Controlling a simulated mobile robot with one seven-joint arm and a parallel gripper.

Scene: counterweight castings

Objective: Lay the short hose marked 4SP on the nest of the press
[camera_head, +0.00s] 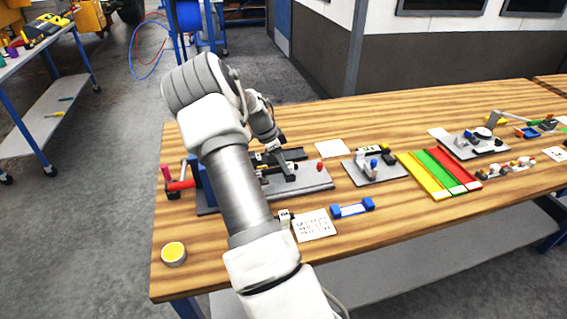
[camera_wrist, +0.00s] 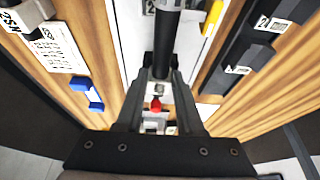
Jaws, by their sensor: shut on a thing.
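In the wrist view my gripper (camera_wrist: 162,70) is shut on a black hose (camera_wrist: 166,40), which runs from between the fingertips to the top edge. Its marking cannot be read there. The press (camera_head: 204,188) is blue with a red handle at its left, on a grey base plate (camera_head: 312,181) with a red knob (camera_head: 320,167) at its right end. My arm hides much of it in the head view. My gripper is over this plate, and the red knob (camera_wrist: 155,104) shows between the fingers. The nest is not clearly seen, nor whether the hose touches it.
Dark trays with labelled pieces (camera_wrist: 265,45) lie on the far side. A piece tagged 2SN (camera_wrist: 12,20) and a printed card (camera_head: 314,225) lie on the near side. A blue-ended block (camera_head: 352,208), a yellow tin (camera_head: 173,253) and another fixture (camera_head: 375,167) stand around. The near front edge is mostly bare.

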